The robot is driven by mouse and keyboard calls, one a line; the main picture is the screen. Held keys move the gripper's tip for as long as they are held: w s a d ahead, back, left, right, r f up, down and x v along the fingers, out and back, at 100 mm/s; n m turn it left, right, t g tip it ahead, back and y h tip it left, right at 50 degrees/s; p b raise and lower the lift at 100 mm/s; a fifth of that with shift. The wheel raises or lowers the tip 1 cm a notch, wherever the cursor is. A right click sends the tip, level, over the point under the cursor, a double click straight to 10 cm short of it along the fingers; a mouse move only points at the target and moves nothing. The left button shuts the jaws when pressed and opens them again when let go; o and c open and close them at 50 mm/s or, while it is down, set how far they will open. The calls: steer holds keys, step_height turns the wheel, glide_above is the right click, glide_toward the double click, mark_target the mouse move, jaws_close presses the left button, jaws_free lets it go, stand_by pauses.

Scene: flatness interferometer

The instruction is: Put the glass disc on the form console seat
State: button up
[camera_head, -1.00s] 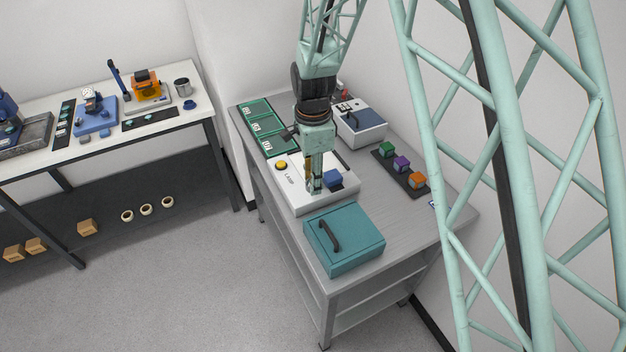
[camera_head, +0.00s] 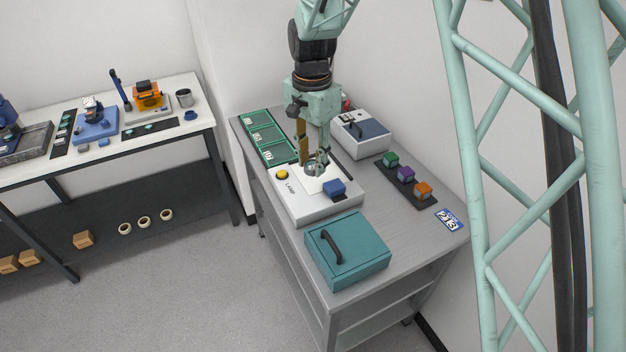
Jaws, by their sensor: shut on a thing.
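My gripper (camera_head: 312,166) points down over the white console (camera_head: 305,211), which has a yellow button (camera_head: 282,174) marked LAMP and a blue block (camera_head: 334,188) on its top. The gripper is shut on a small, greyish, see-through piece, which looks like the glass disc (camera_head: 317,169). The fingers hide part of it. The disc is above or at a pale square patch (camera_head: 322,184) on the console top; I cannot tell whether it touches. The seat itself is not clearly visible under the gripper.
A teal box with a black handle (camera_head: 362,255) stands in front of the console. Green trays (camera_head: 262,134) lie behind left. A white and blue box (camera_head: 362,136) stands behind right. Coloured cubes sit on a dark strip (camera_head: 394,176) at right, near a blue card (camera_head: 449,219).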

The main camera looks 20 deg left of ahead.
mark_target(312, 164)
steer(key=r+n+b, duration=0.1)
steer(key=r+n, duration=0.1)
steer(key=r+n+b, duration=0.1)
steer(key=r+n, duration=0.1)
steer(key=r, duration=0.1)
steer(key=r+n+b, duration=0.1)
steer(key=r+b, duration=0.1)
steer(key=r, duration=0.1)
steer(key=shift+w+a+n, duration=0.15)
steer(key=shift+w+n, duration=0.1)
steer(key=shift+n, duration=0.15)
step_height(312, 164, up, 10)
steer(key=s+d+n+b, duration=0.1)
steer(key=s+n+b, duration=0.1)
steer(key=n+b, duration=0.2)
steer(key=shift+d+r+n+b, duration=0.15)
steer(key=shift+d+n+b, duration=0.2)
steer(key=shift+n, duration=1.05)
steer(key=shift+d, duration=0.15)
